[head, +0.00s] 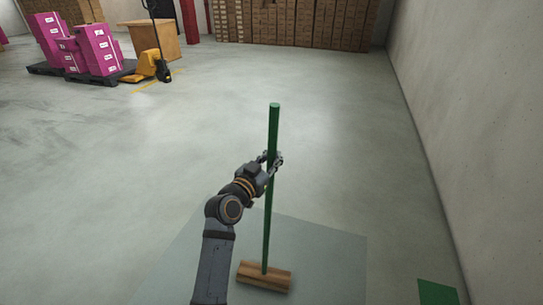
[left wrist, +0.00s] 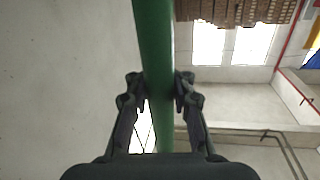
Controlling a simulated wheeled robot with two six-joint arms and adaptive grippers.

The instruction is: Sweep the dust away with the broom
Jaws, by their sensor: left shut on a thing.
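The broom stands nearly upright on the floor, with a green handle (head: 271,130) and a wooden head (head: 264,276). My left gripper (head: 271,160) is shut on the handle in its upper half. In the left wrist view the green handle (left wrist: 154,50) passes between the two fingers of the left gripper (left wrist: 160,92). The broom head rests on or just above a darker grey floor patch (head: 325,265); I cannot tell if it touches. I cannot make out any separate dust on this patch. My right gripper is not in view.
A concrete wall (head: 455,110) runs along the right, with a green patch (head: 437,292) on the floor near it. Pink boxes (head: 98,48) on dark pallets, a yellow pallet jack (head: 152,65) and stacked cartons (head: 300,22) stand far back. The floor between is clear.

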